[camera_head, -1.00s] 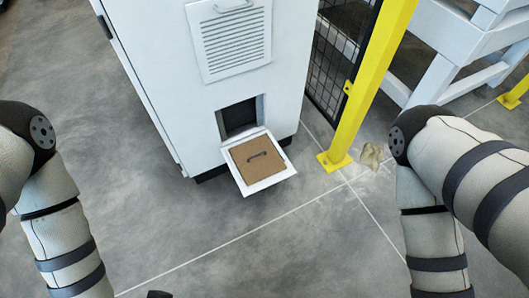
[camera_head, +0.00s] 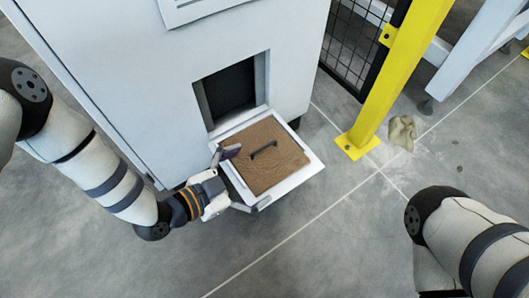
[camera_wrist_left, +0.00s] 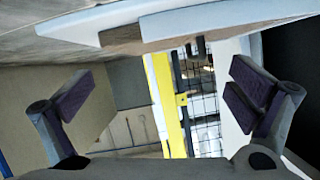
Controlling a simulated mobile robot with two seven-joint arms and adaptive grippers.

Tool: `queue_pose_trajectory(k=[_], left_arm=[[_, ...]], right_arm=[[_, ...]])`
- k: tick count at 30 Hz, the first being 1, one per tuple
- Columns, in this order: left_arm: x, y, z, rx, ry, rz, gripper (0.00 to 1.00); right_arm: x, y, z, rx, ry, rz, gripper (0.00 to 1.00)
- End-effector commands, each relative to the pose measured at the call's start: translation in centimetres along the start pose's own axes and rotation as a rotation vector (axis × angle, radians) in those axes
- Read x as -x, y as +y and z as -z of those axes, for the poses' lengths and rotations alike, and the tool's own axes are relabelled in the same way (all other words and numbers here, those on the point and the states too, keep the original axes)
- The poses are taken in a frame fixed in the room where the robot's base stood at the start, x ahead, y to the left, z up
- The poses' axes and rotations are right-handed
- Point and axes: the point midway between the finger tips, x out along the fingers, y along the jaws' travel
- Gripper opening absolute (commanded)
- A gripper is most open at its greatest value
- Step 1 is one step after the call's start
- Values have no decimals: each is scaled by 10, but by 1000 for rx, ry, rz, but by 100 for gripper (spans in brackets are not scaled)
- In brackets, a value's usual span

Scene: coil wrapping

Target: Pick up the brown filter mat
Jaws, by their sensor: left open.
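The brown filter mat (camera_head: 262,160) is a flat square with a dark handle (camera_head: 264,148) on top. It lies on a white fold-down flap (camera_head: 312,166) below a dark opening in the white cabinet. My left gripper (camera_head: 246,178) is open at the left edge of the flap, one finger near the mat's upper left corner and one by the flap's lower left edge. In the left wrist view the open fingers (camera_wrist_left: 165,100) are empty, and the flap's edge (camera_wrist_left: 190,25) with the brown mat (camera_wrist_left: 122,38) crosses the top. My right gripper is out of view.
The white cabinet (camera_head: 130,60) stands behind the flap, with a dark opening (camera_head: 230,90). A yellow post (camera_head: 395,85) and black mesh fence (camera_head: 352,45) stand to the right. A crumpled beige cloth-like piece (camera_head: 402,132) lies on the floor. The floor in front is clear.

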Motion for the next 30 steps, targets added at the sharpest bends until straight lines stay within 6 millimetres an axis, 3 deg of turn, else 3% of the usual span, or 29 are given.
queue_pose_trajectory(k=[7,15,17,24,30], left_arm=[[-46,-4,0,0,0,-1,100],[-52,-4,4,1,-1,1,100],[-52,-4,4,1,-1,1,91],[-51,-5,3,0,-1,3,37],[-51,-7,3,0,-1,6,35]], right_arm=[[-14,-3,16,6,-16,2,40],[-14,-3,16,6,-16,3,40],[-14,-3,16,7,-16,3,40],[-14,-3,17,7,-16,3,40],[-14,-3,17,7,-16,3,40]])
